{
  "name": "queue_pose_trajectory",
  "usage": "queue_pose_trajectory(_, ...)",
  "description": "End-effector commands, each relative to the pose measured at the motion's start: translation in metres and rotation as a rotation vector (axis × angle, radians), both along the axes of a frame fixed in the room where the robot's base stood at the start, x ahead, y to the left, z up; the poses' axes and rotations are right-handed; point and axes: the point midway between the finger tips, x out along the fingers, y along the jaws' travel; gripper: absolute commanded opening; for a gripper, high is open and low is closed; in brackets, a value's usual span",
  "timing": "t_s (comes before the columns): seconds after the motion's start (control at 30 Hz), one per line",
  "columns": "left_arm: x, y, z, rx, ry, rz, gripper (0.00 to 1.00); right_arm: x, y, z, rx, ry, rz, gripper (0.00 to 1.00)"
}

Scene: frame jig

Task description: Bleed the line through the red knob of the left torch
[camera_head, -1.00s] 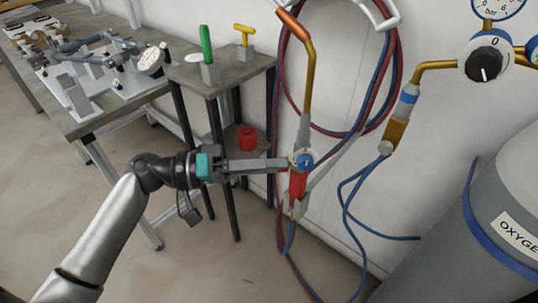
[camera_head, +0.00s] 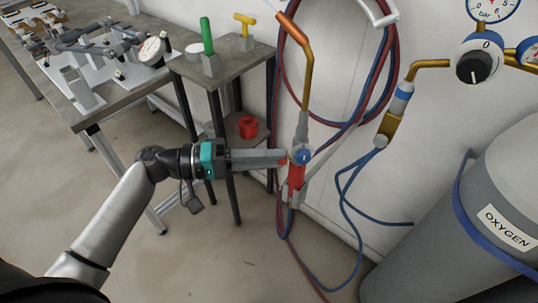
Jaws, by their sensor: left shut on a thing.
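The torch (camera_head: 296,180) hangs by the wall in the middle of the head view. It has a red body, a long brass neck and a copper tip pointing up and left. A blue knob (camera_head: 303,157) faces me on its body. My left gripper (camera_head: 282,158) reaches in from the left and is shut on the red knob (camera_head: 283,162) at the torch's left side. The fingers hide most of that knob, so its turn cannot be read. My right gripper is out of view.
A small stand (camera_head: 240,68) with green and yellow handled tools is behind my gripper. A red part (camera_head: 248,127) is on its lower shelf. Coiled hoses (camera_head: 391,60) hang on the wall. A regulator (camera_head: 478,62) and an oxygen cylinder (camera_head: 450,245) are at right.

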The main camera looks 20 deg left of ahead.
Motion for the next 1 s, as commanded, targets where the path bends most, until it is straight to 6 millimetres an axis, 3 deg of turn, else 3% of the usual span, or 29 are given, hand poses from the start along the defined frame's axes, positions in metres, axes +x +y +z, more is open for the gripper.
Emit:
queue_pose_trajectory(0.27,0.0002,-0.0001,0.0003,0.000,-0.001,0.000,0.00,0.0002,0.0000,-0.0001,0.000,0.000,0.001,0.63)
queue_pose_trajectory(0.3,0.0002,-0.0001,0.0003,0.000,-0.001,0.000,0.37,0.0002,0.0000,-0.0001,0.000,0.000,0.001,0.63)
queue_pose_trajectory(0.53,0.0001,-0.0001,0.0003,0.000,-0.001,0.000,0.63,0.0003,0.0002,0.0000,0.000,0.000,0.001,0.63)
queue_pose_trajectory(1.0,-0.0011,0.0025,0.0000,0.001,0.000,0.000,0.63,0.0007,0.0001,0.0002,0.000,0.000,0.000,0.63)
